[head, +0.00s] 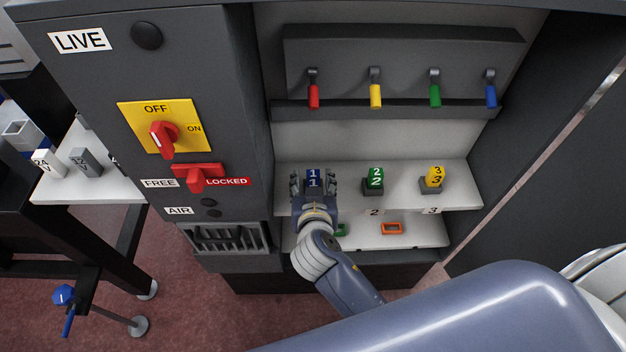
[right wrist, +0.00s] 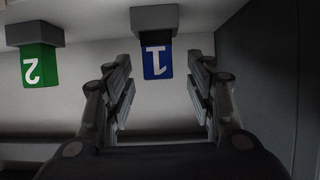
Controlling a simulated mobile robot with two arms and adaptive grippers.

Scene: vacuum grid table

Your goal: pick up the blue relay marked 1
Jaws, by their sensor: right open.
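The blue relay marked 1 (head: 313,177) sits on the white shelf at the left of a row of relays. In the right wrist view the blue relay (right wrist: 157,60) shows upside down, joined to a grey socket (right wrist: 154,19). My right gripper (head: 312,186) is open, with one finger on each side of the relay. In the right wrist view my right gripper (right wrist: 158,85) has its fingers spread, and the relay lies between and beyond their tips. I cannot tell whether a finger touches it. My left gripper is not in view.
The green relay 2 (head: 375,178) and yellow relay 3 (head: 433,177) stand to the right on the same shelf. Coloured levers hang above, with the red lever (head: 313,95) nearest. The dark cabinet panel (head: 236,120) borders the left side. A lower shelf holds an orange frame (head: 392,228).

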